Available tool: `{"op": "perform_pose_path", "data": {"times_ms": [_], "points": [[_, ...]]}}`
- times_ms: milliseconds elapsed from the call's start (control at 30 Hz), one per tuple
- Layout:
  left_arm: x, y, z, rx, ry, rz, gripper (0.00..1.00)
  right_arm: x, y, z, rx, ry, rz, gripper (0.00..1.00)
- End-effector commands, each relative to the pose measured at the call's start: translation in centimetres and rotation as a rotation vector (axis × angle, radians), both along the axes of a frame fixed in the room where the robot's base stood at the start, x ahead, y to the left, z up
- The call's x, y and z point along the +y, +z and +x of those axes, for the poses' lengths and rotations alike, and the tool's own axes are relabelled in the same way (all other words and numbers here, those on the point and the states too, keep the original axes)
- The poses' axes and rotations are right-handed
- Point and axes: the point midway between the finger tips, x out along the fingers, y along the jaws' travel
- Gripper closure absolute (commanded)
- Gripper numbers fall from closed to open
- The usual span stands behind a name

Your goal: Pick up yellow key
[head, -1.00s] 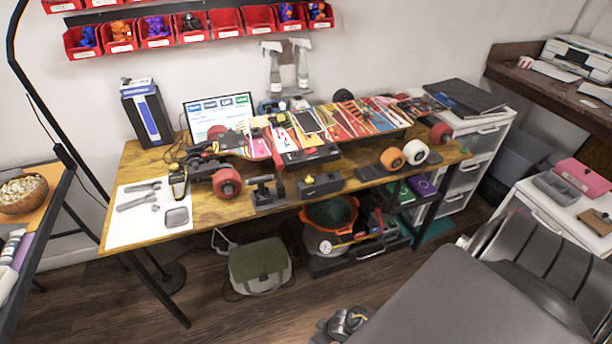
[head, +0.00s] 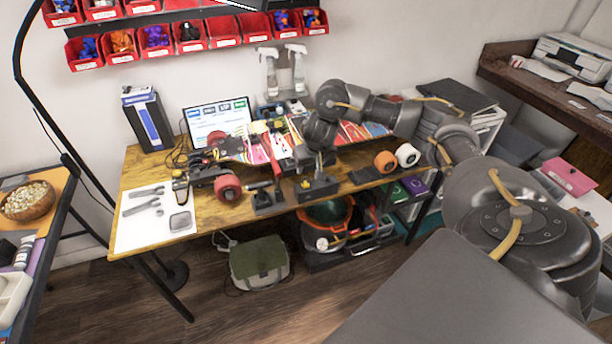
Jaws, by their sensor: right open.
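A small yellow piece (head: 305,184), which looks like the yellow key, sits at a black block holder (head: 322,191) near the front edge of the wooden workbench. It is too small to make out its shape. My right gripper (head: 319,168) points down just above the holder, slightly right of the yellow piece. It is open, and I see nothing held in it. The wrist and forearm hide part of the skateboard behind. My left gripper is not in view.
The workbench (head: 150,175) holds a skateboard with a red wheel (head: 227,187), another black stand (head: 268,200), wrenches on a white sheet (head: 125,228), and an orange wheel (head: 385,161) and white wheel (head: 407,155) at right. Red bins (head: 158,37) hang above.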

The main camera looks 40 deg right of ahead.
Motion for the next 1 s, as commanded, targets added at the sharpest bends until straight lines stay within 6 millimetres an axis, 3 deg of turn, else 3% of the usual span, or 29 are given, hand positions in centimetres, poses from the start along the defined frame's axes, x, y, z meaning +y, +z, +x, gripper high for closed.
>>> {"op": "perform_pose_path", "data": {"times_ms": [300, 600, 733, 1000], "points": [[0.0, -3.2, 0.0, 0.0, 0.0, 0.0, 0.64, -0.5, -4.7, 1.6, 0.001, -0.002, 0.003, 0.53], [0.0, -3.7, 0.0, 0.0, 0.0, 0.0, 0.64, -0.7, -5.5, 2.1, 0.001, 0.002, 0.002, 0.53], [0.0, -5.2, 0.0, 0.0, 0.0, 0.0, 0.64, -1.0, -7.4, 2.6, 0.002, -0.002, 0.005, 0.53], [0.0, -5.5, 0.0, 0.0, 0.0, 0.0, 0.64, -1.6, -9.8, 3.8, 0.001, 0.001, 0.002, 0.53]]}}
